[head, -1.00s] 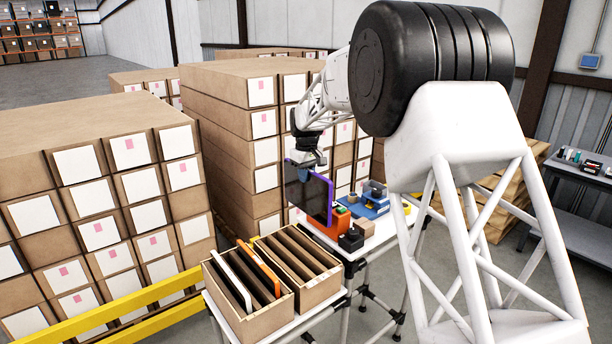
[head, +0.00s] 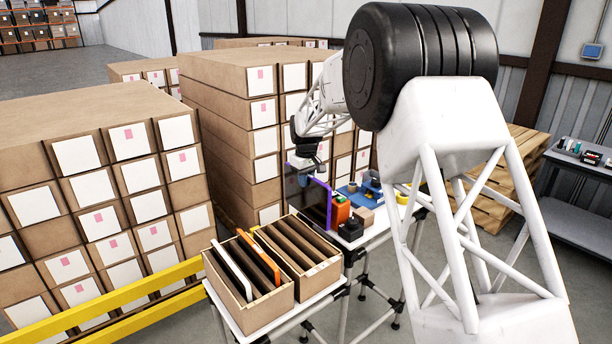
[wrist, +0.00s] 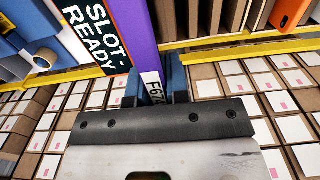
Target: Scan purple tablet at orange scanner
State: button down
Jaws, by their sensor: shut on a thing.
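My gripper (head: 306,166) is shut on the purple tablet (head: 328,208), holding it near its top edge. The tablet is upright; its dark face and purple edge show in the head view. In the wrist view its purple edge (wrist: 145,40) runs up from between the blue fingers (wrist: 154,90), with a white label partly hidden by the fingers. The orange scanner (head: 340,212) is on the table just right of the tablet, partly hidden by it. I cannot tell whether they touch. A dark panel reading "SLOT READY" (wrist: 95,35) shows beside the tablet edge.
Two slotted wooden crates (head: 247,318) stand in front on a white table; an orange tablet (head: 266,250) stands in one. A blue tray (head: 352,190), small boxes and a yellow tape roll (head: 403,198) are behind the scanner. Carton stacks (head: 232,128) rise close behind the arm.

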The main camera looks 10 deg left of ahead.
jog(key=shift+f, duration=1.5)
jog(key=shift+r, duration=0.1)
jog(key=shift+r, duration=2.9)
